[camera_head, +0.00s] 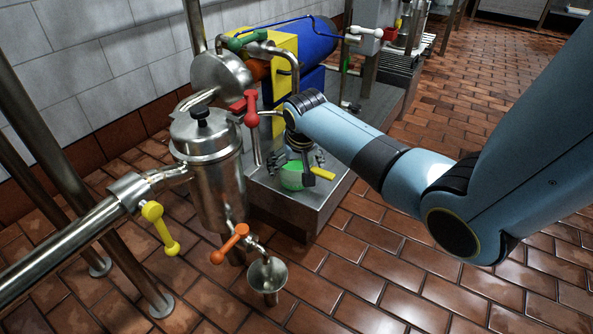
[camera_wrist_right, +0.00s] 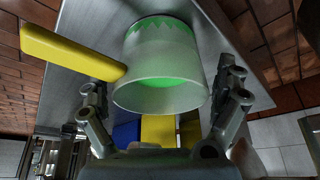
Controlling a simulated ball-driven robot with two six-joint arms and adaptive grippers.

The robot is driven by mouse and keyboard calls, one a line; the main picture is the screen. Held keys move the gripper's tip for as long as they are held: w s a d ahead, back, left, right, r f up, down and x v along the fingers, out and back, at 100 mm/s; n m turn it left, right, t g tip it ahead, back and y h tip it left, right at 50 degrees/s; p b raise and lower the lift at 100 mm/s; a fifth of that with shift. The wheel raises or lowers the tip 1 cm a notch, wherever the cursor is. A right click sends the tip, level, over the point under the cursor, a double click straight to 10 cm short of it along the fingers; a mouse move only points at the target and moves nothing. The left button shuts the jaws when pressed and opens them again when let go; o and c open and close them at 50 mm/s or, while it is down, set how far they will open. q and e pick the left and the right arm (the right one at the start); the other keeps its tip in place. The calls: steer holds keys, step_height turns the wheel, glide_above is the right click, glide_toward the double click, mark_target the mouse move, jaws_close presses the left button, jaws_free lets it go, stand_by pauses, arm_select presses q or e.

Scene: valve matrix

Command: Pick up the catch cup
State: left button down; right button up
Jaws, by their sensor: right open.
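The catch cup (camera_head: 291,178) is a pale cup with green on it and a yellow handle, standing on the grey metal plinth in the head view. In the right wrist view the cup (camera_wrist_right: 165,65) is large, with a green zigzag band, a green inside and its yellow handle pointing left. My right gripper (camera_head: 305,168) is at the cup and partly covers it in the head view. In the right wrist view the fingers of this gripper (camera_wrist_right: 162,88) are apart, one on either side of the cup. Whether they touch it I cannot tell. My left gripper is not in view.
A steel vessel (camera_head: 215,175) stands left of the plinth (camera_head: 290,208), with red, orange (camera_head: 230,243) and yellow (camera_head: 160,228) valve handles near it. A metal funnel (camera_head: 267,277) sits below the orange one. A blue tank (camera_head: 305,45) is behind. Tiled floor at the right is clear.

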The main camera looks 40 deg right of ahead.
steer(key=c, duration=1.3)
steer(key=shift+c, duration=0.2)
